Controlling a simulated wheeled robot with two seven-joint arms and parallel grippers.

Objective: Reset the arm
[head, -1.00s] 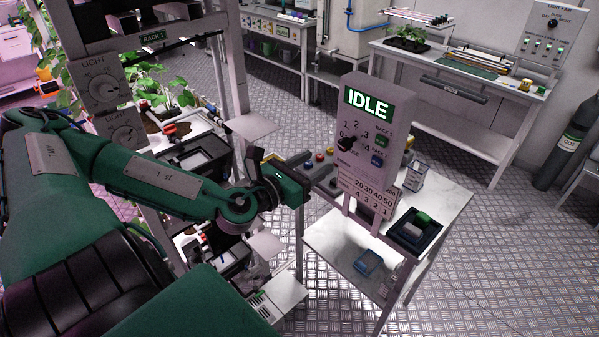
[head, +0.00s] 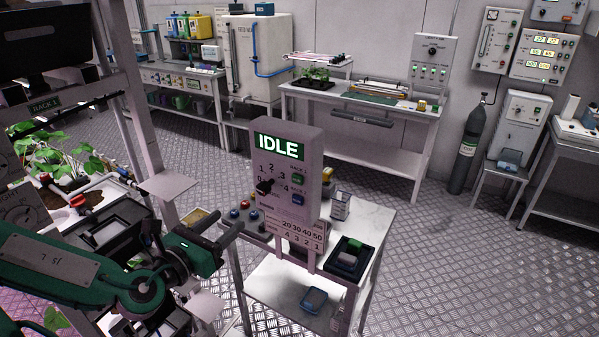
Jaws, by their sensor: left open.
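My left arm (head: 60,265) is green with dark joints and comes in from the left edge. My left gripper (head: 226,222) is open and empty, its two dark fingers pointing right and slightly up. In the picture the fingers lie just left of the grey control box (head: 284,180), by the button panel (head: 250,217); I cannot tell whether they touch anything. The box has a green IDLE display (head: 279,148) and a black dial (head: 265,187). My right gripper is not in view.
The control box stands on a small white table (head: 366,225) with a black tray (head: 349,259). A plant rack (head: 150,150) with leafy plants (head: 55,160) stands at left. A workbench (head: 360,105) and a gas cylinder (head: 471,150) are behind. The metal floor at right is clear.

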